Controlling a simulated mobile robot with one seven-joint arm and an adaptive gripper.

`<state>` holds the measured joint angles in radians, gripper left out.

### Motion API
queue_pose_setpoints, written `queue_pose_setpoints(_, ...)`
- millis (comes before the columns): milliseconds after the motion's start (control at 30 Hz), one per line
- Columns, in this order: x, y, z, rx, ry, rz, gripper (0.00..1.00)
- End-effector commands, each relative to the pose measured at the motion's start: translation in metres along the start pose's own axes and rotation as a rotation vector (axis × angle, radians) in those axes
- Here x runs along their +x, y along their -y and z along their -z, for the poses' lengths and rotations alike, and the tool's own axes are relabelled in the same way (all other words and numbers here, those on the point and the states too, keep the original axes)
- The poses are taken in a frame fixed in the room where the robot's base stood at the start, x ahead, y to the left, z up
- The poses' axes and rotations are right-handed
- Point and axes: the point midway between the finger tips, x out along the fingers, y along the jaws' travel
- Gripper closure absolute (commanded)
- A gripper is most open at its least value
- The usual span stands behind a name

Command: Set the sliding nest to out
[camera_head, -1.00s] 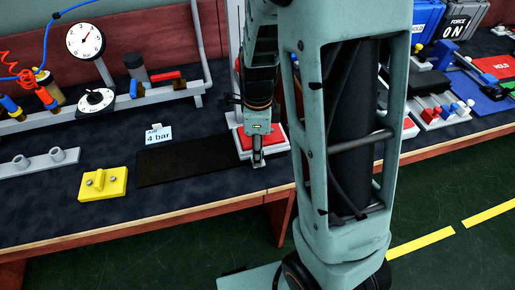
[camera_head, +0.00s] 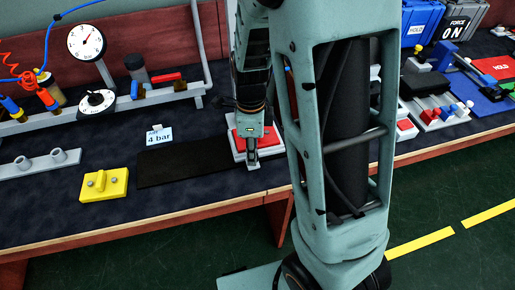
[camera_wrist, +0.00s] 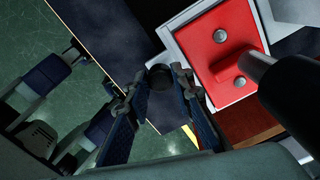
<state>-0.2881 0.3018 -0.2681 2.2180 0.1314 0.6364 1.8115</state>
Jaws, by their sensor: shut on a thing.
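The sliding nest is a red plate (camera_head: 271,138) on a pale base (camera_head: 239,153) near the front edge of the bench, partly hidden by my arm. In the wrist view the red plate (camera_wrist: 229,62) carries two round studs and lies just right of my fingers. My gripper (camera_head: 252,164) reaches down at the nest's front side. In the wrist view my gripper (camera_wrist: 160,84) has its fingertips closed around a round black knob (camera_wrist: 158,77) beside the pale base. How the knob joins the nest is not clear.
A dark mat (camera_head: 185,161) lies left of the nest, with a "4 bar" card (camera_head: 159,136) behind it and a yellow block (camera_head: 104,184) farther left. A dial gauge (camera_head: 86,42) stands at the back left. Red and white fixtures (camera_head: 448,112) stand at the right.

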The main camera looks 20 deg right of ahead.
Motion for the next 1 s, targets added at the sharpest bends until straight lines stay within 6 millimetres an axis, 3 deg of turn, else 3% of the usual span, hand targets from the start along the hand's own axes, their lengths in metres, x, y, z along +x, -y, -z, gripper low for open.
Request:
queue_pose_setpoints(700, -0.004, -0.057, -0.171, -0.007, 0.0, 0.0, 1.0)
queue_pose_setpoints(1000, -0.002, -0.071, -0.217, -0.004, 0.001, -0.001, 1.0)
